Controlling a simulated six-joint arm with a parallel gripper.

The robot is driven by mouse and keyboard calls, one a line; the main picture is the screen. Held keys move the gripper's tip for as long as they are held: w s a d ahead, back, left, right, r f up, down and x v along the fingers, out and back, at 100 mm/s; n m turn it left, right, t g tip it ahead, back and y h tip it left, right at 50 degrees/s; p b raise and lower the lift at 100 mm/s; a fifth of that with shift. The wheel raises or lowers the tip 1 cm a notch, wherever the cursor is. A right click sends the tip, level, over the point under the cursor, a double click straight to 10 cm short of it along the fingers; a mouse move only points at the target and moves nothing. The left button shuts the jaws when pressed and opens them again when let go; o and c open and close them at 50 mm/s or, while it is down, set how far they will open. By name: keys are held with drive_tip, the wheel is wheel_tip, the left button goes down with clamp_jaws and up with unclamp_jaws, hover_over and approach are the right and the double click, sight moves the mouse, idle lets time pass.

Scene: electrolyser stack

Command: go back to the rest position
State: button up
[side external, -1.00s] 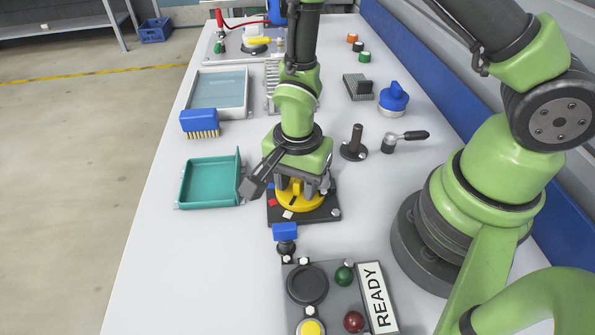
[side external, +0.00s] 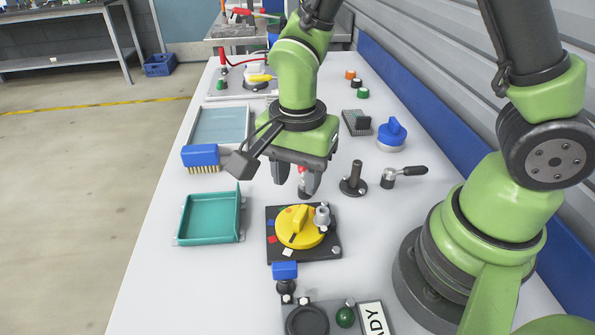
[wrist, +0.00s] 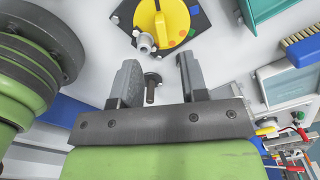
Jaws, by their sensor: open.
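My gripper (side external: 296,180) is open, with its two fingers pointing down and apart. It hangs above and behind the yellow dial (side external: 287,240) in the side view, clear of it. The yellow dial sits on a dark square plate (side external: 313,252) with coloured marks and a grey metal fitting on its right. In the wrist view, my open gripper (wrist: 158,75) has nothing clamped in it, and the yellow dial (wrist: 173,20) lies beyond the fingertips at the top. A small red and dark item shows by the fingers in the side view; I cannot tell what it is.
A teal tray (side external: 240,225), a blue brush (side external: 200,156) and a grey tray (side external: 247,125) stand left. A control panel (side external: 330,305) is in front.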

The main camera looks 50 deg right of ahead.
drive_tip(key=s+d+r+n+t, duration=0.1)
drive_tip(key=s+r+n+t, duration=0.1)
drive_tip(key=r, duration=0.4)
drive_tip(key=s+d+r+n+t+y, duration=0.1)
drive_tip(key=s+d+r+n+t, duration=0.1)
drive_tip(key=s+r+n, duration=0.2)
drive_tip(key=s+d+r+n+t+y, duration=0.1)
drive_tip(key=s+d+r+n+t, duration=0.1)
drive_tip(key=r, duration=0.6)
drive_tip(key=s+n+t, duration=0.1)
drive_tip(key=s+n, duration=0.1)
drive_tip(key=n, duration=0.1)
drive_tip(key=shift+r, duration=0.25)
